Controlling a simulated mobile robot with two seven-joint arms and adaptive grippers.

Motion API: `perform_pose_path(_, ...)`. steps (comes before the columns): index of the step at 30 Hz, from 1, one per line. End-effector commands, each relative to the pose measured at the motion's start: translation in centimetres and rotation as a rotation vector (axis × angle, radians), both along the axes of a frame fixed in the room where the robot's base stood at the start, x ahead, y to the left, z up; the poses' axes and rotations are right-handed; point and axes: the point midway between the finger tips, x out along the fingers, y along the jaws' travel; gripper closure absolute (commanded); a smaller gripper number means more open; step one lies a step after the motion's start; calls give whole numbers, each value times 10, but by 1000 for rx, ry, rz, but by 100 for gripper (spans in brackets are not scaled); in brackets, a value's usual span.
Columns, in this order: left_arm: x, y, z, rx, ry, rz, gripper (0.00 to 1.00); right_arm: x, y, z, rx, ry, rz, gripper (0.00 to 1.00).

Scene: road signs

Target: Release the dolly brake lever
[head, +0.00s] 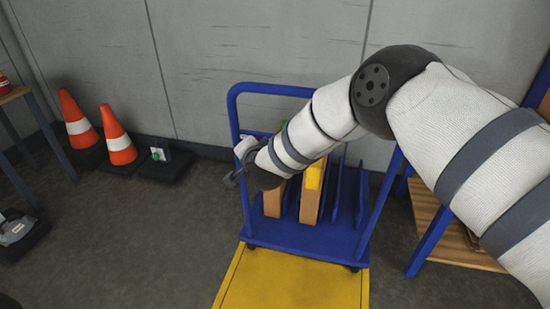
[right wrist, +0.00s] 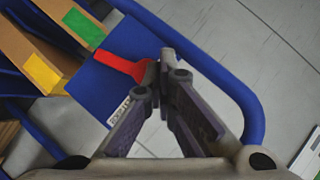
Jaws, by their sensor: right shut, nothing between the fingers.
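The blue dolly (head: 300,240) stands by the wall, its tube handle (head: 232,110) rising at the left and back. The right wrist view shows a red lever (right wrist: 122,64) on a blue plate (right wrist: 100,88) beside the handle tube (right wrist: 250,110). My right gripper (right wrist: 158,72) is shut and empty, its fingertips at the lever's end; I cannot tell whether they touch. In the head view my right gripper (head: 234,180) is at the left side of the dolly handle, and the arm hides the lever. My left gripper is not in view.
Boxes (head: 311,195) and blue dividers stand on the dolly. A yellow platform (head: 290,280) lies in front. Two orange cones (head: 118,135) stand at the left by the wall. A wooden shelf (head: 455,240) is at the right.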

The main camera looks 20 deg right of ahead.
Motion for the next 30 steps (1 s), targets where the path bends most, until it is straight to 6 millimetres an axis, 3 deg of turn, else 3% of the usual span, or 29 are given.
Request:
perform_pose_path(11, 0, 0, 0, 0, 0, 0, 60, 2, 1, -1, 0, -1, -2, 100)
perform_pose_path(22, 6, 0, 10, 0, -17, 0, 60, 2, 2, 16, 1, -3, -2, 100)
perform_pose_path(30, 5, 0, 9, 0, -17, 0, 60, 1, 2, 15, 1, -1, -2, 100)
